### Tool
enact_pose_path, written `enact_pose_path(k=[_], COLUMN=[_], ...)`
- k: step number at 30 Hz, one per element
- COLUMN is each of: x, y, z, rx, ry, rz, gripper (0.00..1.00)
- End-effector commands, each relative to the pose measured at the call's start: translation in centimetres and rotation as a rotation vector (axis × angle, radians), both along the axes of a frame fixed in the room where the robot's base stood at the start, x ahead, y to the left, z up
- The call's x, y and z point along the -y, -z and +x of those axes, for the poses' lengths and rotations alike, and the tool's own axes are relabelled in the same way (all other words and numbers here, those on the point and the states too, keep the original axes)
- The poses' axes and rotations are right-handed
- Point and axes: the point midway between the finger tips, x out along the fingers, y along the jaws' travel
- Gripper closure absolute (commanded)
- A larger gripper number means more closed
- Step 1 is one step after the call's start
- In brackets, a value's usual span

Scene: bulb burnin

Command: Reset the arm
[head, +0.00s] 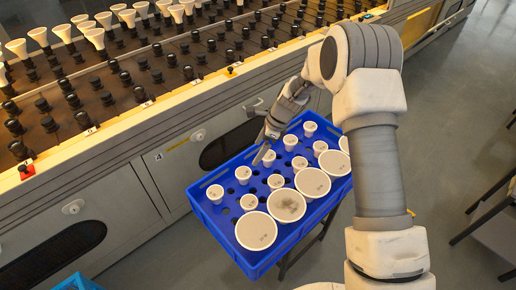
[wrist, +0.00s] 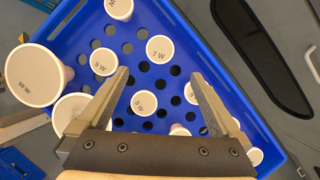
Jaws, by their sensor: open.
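My gripper (head: 268,148) is over the far left part of the blue crate (head: 204,187), its fingers pointing down. In the wrist view the two fingers (wrist: 158,76) stand apart with nothing held between them. White round-faced bulbs stand in the crate's holes. Small ones marked 7 W (wrist: 160,48), 9 W (wrist: 104,61) and 8 W (wrist: 144,103) show around and between the fingers, seemingly below them. A large bulb marked 10 W (wrist: 37,75) is at left. One large bulb (head: 287,205) has a dark patch on its face.
A long burn-in rack (head: 150,105) with rows of black sockets runs behind the crate. Several white bulbs (head: 97,38) stand in its far rows; many nearer sockets look empty. Cabinet fronts (head: 100,212) lie below it. Grey floor (head: 455,120) is open at right, with dark furniture (head: 490,225) at the edge.

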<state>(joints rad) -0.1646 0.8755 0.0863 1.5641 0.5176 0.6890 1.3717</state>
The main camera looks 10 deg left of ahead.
Motion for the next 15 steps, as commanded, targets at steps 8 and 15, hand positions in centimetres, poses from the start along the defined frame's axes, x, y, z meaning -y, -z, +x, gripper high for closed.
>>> enact_pose_path(k=[8, 15], x=[0.0, 1.8], y=[-0.2, -5.3], z=[0.0, -0.5], rx=[0.005, 0.095], ry=[-0.004, -0.123], rz=[-0.001, -0.026], gripper=[0.00, 0.00])
